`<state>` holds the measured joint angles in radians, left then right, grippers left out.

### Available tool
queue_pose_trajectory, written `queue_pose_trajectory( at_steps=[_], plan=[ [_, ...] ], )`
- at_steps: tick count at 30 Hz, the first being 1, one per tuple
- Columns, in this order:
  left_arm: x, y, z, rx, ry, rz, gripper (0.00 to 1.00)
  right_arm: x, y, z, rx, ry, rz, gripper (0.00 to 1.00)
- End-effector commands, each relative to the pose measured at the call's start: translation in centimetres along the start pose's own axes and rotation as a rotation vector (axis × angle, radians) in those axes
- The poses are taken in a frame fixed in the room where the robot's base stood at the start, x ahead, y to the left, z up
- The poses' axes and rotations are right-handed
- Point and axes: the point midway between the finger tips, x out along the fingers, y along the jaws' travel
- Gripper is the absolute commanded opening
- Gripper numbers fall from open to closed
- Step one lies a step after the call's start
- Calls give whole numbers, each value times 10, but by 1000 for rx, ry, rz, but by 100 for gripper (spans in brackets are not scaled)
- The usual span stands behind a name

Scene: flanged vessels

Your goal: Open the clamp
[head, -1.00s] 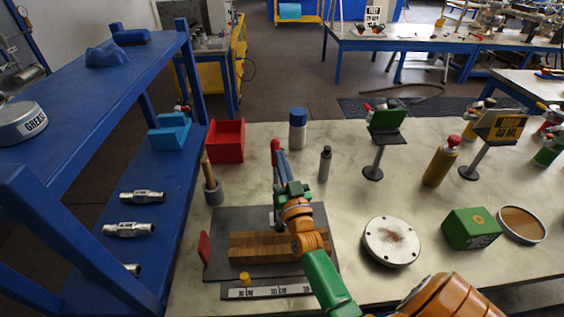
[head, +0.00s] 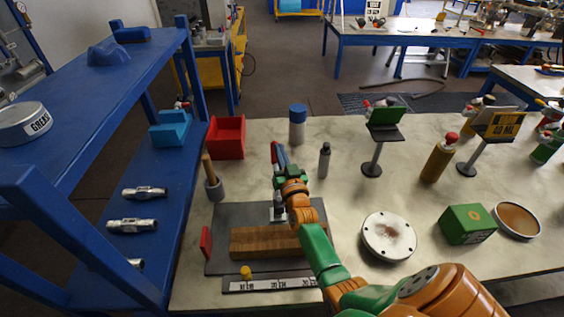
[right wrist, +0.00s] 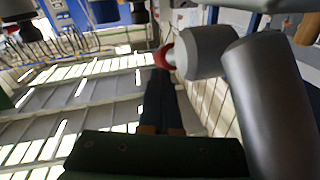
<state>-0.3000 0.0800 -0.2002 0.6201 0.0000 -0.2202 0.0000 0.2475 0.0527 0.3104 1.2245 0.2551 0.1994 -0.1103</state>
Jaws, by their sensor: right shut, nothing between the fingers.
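The clamp stands on the dark metal plate (head: 222,222) in the head view. Its red handle (head: 274,152) points up and away, and its grey metal base (head: 278,213) shows beside my wrist. My right gripper (head: 281,156) is at the red handle, just to its right; I cannot tell whether they touch. Its fingers are shut and empty. My wrist hides much of the clamp. In the right wrist view, the dark fingers (right wrist: 161,95) are together above the green gripper body. My left gripper is out of view.
A wooden block (head: 262,241) lies on the plate. Around it stand a red bin (head: 228,138), a blue-capped bottle (head: 298,127), a grey bottle (head: 324,161), a round flange (head: 389,236) and a green box (head: 467,224). A blue shelf (head: 95,95) bounds the left side.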

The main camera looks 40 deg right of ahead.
Motion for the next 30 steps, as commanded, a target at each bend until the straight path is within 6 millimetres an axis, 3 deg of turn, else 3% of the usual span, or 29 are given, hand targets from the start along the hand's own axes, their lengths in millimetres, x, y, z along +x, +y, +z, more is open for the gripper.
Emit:
queue_pose_trajectory(
  at_steps=[30],
  plan=[
    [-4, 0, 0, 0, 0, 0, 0, 0, 2, 13, 7, -82, 11, 0]
  ],
)
